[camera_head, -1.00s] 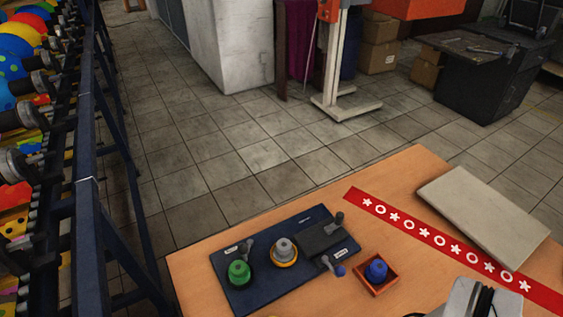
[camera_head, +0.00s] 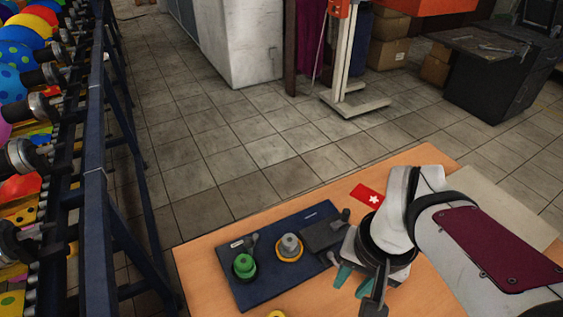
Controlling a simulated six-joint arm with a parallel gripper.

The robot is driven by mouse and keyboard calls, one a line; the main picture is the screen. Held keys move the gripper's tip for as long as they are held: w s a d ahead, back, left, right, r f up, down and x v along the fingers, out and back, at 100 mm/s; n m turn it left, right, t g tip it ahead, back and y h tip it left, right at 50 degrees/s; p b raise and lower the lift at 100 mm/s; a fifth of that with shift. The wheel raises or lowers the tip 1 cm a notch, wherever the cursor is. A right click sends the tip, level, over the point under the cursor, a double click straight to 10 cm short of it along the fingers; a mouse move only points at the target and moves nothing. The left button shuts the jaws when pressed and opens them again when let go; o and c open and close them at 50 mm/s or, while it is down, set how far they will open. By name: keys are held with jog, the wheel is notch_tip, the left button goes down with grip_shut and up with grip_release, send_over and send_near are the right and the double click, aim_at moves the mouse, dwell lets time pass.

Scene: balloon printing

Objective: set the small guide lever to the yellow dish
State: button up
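A dark blue board (camera_head: 262,293) lies on the table. On it, a grey knob (camera_head: 289,245) sits within a yellow ring-shaped dish (camera_head: 289,258). A small grey lever (camera_head: 252,241) stands by a white label behind the green knob (camera_head: 244,265). Another small lever (camera_head: 331,258) is at the board's right, partly beside my gripper; which is the guide lever I cannot tell. My gripper (camera_head: 352,282) hangs just right of the board, its teal fingers apart, with nothing visible between them. A yellow piece (camera_head: 276,314) is cut off at the bottom edge.
A dark grey block with a handle (camera_head: 322,236) is at the board's back right. A rack of balloons (camera_head: 25,60) stands left.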

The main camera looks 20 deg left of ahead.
jog(key=w+a+f+n, duration=0.1)
jog(key=w+a, duration=0.2)
jog(key=w+a+n+t, duration=0.1)
jog(key=w+a+n, duration=0.1)
jog(key=w+a, duration=0.1)
jog(key=w+a+f+n, duration=0.1)
jog(key=w+a, duration=0.3)
jog(key=a, duration=0.1)
jog(key=shift+w+a+f, duration=0.1)
jog(key=shift+a+f, duration=0.1)
jog(key=shift+f, duration=0.15)
grip_shut()
jog(key=n+t+y, duration=0.1)
jog(key=n, duration=0.3)
send_over(252, 240)
jog(key=w+a, duration=0.2)
jog(key=a, duration=0.1)
jog(key=f, duration=0.5)
jog(key=shift+d+f, duration=0.1)
jog(key=shift+d, duration=0.1)
jog(key=x, duration=0.9)
jog(key=shift+w+f, duration=0.15)
jog(key=shift+f, duration=0.35)
jog(key=shift+s+d+r, duration=0.2)
jog(key=shift+s+d, duration=0.35)
jog(key=shift+s, duration=0.2)
jog(key=shift+s+d+r, duration=0.2)
jog(key=shift+s+d, duration=0.3)
jog(key=shift+s, duration=0.25)
